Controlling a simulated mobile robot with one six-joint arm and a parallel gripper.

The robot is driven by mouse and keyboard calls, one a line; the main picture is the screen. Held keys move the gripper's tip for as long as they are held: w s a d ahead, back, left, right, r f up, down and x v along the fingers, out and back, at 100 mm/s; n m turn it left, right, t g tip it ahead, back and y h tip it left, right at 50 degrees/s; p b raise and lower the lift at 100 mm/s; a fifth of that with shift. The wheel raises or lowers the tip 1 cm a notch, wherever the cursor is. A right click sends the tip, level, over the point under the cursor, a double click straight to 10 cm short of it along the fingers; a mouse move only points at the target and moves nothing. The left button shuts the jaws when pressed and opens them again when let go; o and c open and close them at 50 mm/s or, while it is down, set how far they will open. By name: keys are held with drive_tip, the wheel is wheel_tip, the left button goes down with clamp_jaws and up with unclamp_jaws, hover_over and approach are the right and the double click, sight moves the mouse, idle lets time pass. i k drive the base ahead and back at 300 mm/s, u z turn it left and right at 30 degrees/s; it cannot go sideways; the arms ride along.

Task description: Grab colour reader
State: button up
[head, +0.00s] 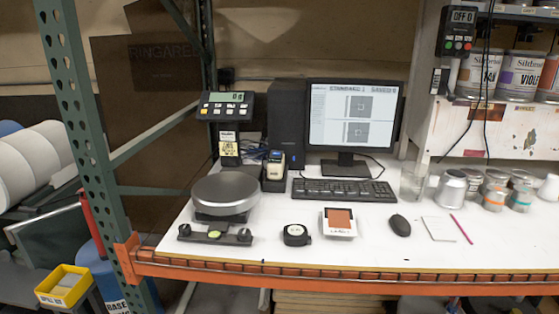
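A small upright handheld device with a pale top and a yellow patch, which looks like the colour reader (275,164), stands in a black holder (274,184) on the white bench top. It is between the round scale and the keyboard, in front of the black computer tower. Its lower part is hidden in the holder. My gripper is not in view.
The scale (225,192) with its display post (226,105) is left of the holder; the keyboard (343,190) and monitor (353,116) are right. A black tape-measure-like object (297,235) and an orange swatch card (339,222) lie in front. A green rack post (84,130) rises at left.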

sight(275, 167)
drive_tip(key=u, duration=0.05)
drive_tip(key=i, duration=0.8)
drive_tip(key=u, duration=0.1)
drive_tip(key=k, duration=0.2)
drive_tip(key=u, duration=3.1)
drive_tip(key=i, duration=0.2)
drive_tip(key=z, duration=0.05)
